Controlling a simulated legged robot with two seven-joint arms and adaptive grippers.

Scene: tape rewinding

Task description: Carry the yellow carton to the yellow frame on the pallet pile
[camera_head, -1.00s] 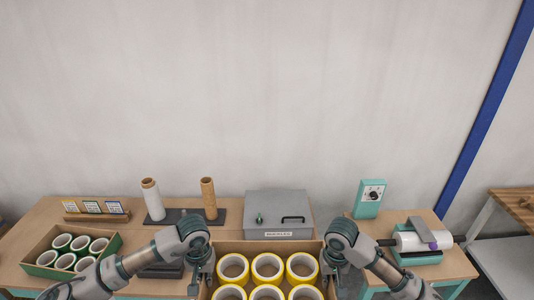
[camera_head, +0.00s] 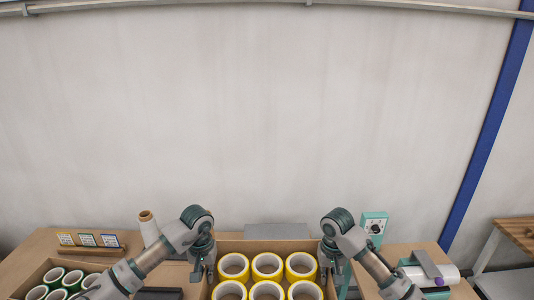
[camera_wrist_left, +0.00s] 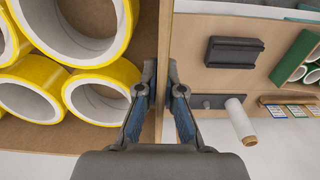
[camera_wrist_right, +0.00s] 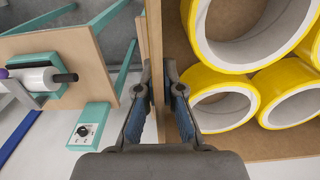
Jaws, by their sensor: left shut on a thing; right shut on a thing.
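The yellow carton (camera_head: 266,246) is a brown open box holding several yellow tape rolls (camera_head: 267,266). It is at the bottom centre of the head view, between my grippers. My left gripper (camera_head: 197,270) is shut on the carton's left wall, which also shows in the left wrist view (camera_wrist_left: 160,90). My right gripper (camera_head: 334,270) is shut on the right wall, seen in the right wrist view (camera_wrist_right: 157,70). The carton's near side is cut off in the head view. The yellow frame and the pallet pile are not in view.
At right are a teal control box (camera_head: 373,227) and a roller machine (camera_head: 428,272). A wooden bench (camera_head: 517,233) stands far right.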

